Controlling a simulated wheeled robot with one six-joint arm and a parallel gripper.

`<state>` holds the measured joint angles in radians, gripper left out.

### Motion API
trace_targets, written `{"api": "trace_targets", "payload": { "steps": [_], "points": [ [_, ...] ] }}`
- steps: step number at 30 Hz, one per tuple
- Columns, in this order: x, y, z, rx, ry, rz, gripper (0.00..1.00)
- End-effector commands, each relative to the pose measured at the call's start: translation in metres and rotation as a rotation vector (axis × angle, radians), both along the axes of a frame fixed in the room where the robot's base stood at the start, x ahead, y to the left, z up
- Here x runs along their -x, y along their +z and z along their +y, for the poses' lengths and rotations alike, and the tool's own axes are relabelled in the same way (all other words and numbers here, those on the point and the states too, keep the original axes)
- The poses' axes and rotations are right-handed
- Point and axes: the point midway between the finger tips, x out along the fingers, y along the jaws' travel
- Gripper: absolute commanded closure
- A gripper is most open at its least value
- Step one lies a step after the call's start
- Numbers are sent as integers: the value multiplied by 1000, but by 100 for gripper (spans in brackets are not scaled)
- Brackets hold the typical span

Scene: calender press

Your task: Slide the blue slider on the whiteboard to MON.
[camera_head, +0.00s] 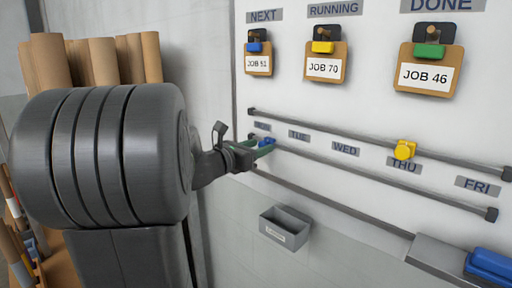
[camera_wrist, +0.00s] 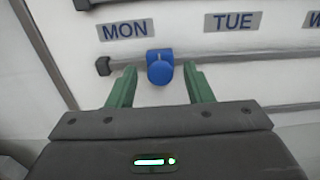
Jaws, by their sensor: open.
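The blue slider (camera_wrist: 160,67) sits on the lower rail of the whiteboard, below and between the MON label (camera_wrist: 125,30) and the TUE label (camera_wrist: 233,21), closer to MON. In the head view the blue slider (camera_head: 267,142) shows just beyond my fingertips. My gripper (camera_wrist: 160,86) is open, with its green fingers on either side of the slider and gaps on both sides. My gripper (camera_head: 262,148) also shows at the left end of the rails in the head view. The MON label is partly hidden there.
A yellow slider (camera_head: 404,149) sits on the upper rail above THU (camera_head: 404,165). Job cards hang above, including JOB 46 (camera_head: 424,76). A grey bin (camera_head: 285,228) is mounted below the rails. A tray with a blue eraser (camera_head: 490,266) is at lower right. Cardboard rolls (camera_head: 103,60) stand at left.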

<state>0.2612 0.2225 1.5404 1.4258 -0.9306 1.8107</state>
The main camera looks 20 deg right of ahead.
Motion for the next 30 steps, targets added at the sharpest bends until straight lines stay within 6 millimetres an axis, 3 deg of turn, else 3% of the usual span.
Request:
{"api": "trace_targets", "payload": {
  "steps": [3,10,15,23,30],
  "points": [
    [0,0,0,0,0,0,58],
    [0,0,0,0,0,0,100],
    [-4,-1,2,0,1,-1,100],
    [-38,-1,16,1,1,-2,100],
    [-41,1,18,1,2,-1,100]
  ]
}}
